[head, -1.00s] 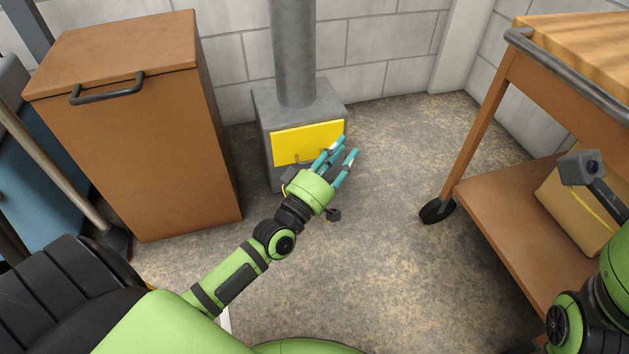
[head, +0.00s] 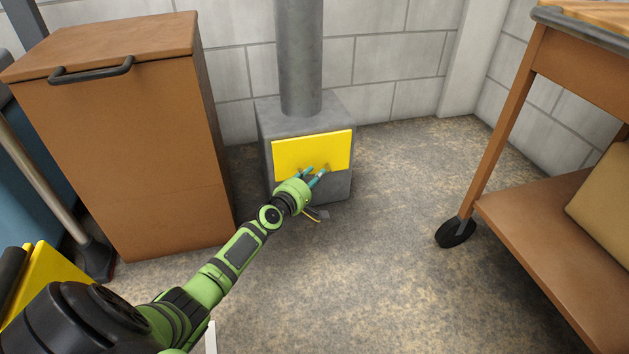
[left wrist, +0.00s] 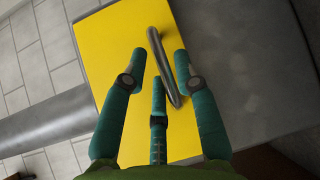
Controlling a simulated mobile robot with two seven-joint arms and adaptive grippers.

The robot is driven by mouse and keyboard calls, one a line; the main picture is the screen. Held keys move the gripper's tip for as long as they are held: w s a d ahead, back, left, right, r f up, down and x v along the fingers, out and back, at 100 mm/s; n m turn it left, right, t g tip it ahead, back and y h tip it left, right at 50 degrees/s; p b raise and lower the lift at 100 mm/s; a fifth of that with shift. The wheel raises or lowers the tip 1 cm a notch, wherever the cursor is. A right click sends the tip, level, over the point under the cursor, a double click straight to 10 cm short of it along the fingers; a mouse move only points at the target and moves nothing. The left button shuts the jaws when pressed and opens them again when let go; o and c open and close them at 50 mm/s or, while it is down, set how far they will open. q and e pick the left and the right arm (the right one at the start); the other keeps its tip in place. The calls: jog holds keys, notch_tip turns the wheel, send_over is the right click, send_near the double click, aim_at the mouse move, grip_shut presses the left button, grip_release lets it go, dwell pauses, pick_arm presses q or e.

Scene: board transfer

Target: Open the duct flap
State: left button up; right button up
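The yellow duct flap (head: 312,148) is on the front of a grey duct box (head: 338,188) against the back wall, and it looks closed. My left gripper (head: 315,171) is at the flap's lower part. In the left wrist view, the flap (left wrist: 103,45) fills the middle and its grey bar handle (left wrist: 173,88) lies between the spread teal fingers of my left gripper (left wrist: 160,62). The fingers are open around the handle; contact cannot be told. In the head view the hand hides the handle. My right gripper is not in view.
A grey pipe (head: 299,55) rises from the duct box. A brown cabinet (head: 130,150) with a dark handle stands to the left. A wheeled wooden cart (head: 510,215) carrying a cardboard box (head: 605,195) stands at the right. The floor between is clear.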

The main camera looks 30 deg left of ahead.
pick_arm(q)
jog(key=shift+w, duration=0.4)
